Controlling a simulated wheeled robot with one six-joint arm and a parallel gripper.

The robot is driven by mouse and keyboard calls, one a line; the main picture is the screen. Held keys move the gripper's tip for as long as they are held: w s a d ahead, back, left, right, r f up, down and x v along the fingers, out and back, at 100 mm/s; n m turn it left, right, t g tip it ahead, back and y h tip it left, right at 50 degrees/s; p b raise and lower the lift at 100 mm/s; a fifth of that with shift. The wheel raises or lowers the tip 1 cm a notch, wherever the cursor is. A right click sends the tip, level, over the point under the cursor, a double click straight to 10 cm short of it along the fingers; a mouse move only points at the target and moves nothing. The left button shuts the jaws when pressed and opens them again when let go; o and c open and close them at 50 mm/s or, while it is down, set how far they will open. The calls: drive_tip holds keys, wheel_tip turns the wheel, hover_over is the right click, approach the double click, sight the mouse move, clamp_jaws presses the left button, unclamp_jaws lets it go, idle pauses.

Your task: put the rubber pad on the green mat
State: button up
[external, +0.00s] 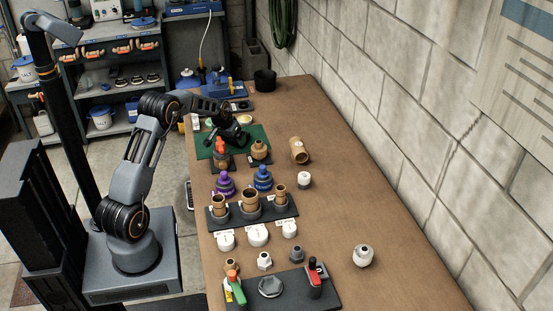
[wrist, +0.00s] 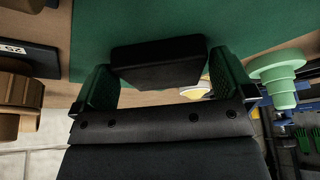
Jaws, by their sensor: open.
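The rubber pad (wrist: 158,62) is a flat black block in the wrist view. It lies between the two green-faced fingers of my gripper (wrist: 160,82), close to both; I cannot tell whether either finger touches it. My gripper is open. The green mat (wrist: 110,22) shows behind and around the pad, and the pad overlaps the mat's edge in this view. Whether the pad rests on the mat or sits just above it is unclear. In the external view my gripper (external: 232,138) is low over the green mat (external: 256,134), and the pad cannot be made out there.
An orange-topped fitting (external: 220,153) and a brown fitting (external: 260,150) stand at the mat's near edge. A brown pipe piece (external: 299,151) lies to the right. A light green stepped part (wrist: 277,78) is right of my gripper. The table's right side is mostly clear.

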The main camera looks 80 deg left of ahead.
drive_tip(key=b+v, duration=0.1)
drive_tip(key=v, duration=1.1)
drive_tip(key=w+d+r+m+h, duration=0.1)
drive_tip(key=w+d+r+m, duration=0.15)
drive_tip(key=d, duration=0.95)
drive_tip(key=w+d+r+m, duration=0.1)
drive_tip(key=d+r+m, duration=0.15)
drive_tip(key=d, duration=0.85)
drive_tip(key=s+d+m+h, duration=0.1)
drive_tip(key=s+d+m, duration=0.1)
drive_tip(key=s+d, duration=0.4)
drive_tip(key=s+d+f+m+h, duration=0.1)
drive_tip(key=s+d, duration=0.6)
drive_tip(key=d, duration=0.8)
drive_tip(key=shift+f+m+t, duration=0.3)
drive_tip(key=shift+f+m, duration=0.05)
drive_tip(key=shift+m, duration=0.15)
